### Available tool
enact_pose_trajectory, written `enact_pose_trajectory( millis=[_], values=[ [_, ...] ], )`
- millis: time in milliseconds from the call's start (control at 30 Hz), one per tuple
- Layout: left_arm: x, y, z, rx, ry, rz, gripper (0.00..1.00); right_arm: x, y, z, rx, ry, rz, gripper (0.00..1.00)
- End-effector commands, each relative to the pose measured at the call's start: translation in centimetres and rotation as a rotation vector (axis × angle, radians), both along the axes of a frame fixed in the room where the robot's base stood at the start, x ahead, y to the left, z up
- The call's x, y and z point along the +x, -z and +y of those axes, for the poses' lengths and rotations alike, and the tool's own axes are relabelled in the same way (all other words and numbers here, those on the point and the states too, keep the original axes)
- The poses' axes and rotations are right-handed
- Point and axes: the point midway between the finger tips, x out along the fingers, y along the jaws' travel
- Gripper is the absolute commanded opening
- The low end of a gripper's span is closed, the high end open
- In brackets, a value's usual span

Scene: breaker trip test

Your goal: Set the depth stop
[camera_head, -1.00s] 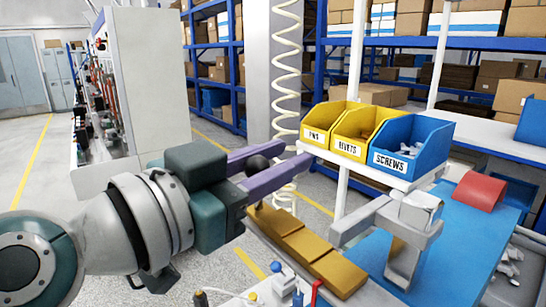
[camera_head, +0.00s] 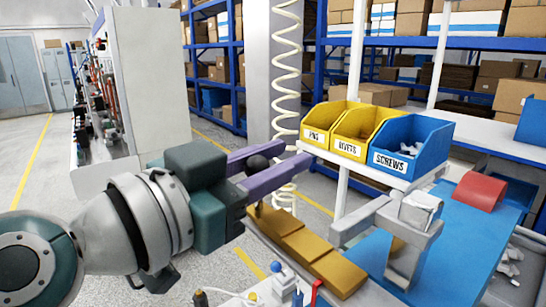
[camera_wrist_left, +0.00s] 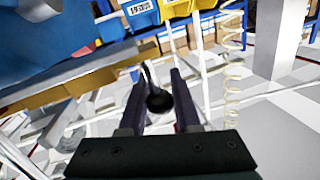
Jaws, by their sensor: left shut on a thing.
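My left gripper (camera_head: 300,155) reaches in from the left with two purple fingers. A black ball knob (camera_head: 257,164) sits between these fingers, and the gripper is shut on it. In the left wrist view the ball knob (camera_wrist_left: 158,101) shows between the fingers, with a thin dark lever running up from it. Below the fingers in the head view is a yellow-brown stepped block (camera_head: 305,250) along the bench edge. No part is clearly marked as the depth stop. My right gripper is not in view.
A grey fixture (camera_head: 408,235) stands on the blue bench mat (camera_head: 465,235). Yellow and blue bins (camera_head: 410,150) labelled PINS, RIVETS and SCREWS sit on a shelf above. A red block (camera_head: 480,191) lies behind. A coiled cream hose (camera_head: 286,75) hangs close beyond my fingers.

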Motion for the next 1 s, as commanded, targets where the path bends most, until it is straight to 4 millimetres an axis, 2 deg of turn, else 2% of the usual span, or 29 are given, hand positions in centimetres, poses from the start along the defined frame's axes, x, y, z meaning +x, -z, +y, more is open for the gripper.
enact_pose_trajectory(
  millis=[267, 533, 833, 867, 1000],
  values=[
    [0.0, 0.0, 0.0, 0.0, -0.001, 0.0, 0.0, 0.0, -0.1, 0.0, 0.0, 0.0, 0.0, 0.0],
    [-2.8, -0.1, -2.0, 0.001, 0.001, 0.004, 0.0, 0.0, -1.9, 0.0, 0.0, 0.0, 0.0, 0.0],
    [-2.9, 0.0, -2.1, -0.001, 0.0, -0.001, 0.0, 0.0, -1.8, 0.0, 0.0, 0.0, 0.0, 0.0],
    [-2.9, 0.0, -2.1, -0.001, 0.0, -0.001, 0.35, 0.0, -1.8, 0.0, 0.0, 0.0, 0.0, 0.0],
    [-2.9, 0.0, -2.1, -0.001, 0.0, -0.001, 0.5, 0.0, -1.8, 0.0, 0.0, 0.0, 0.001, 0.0]
  ],
)
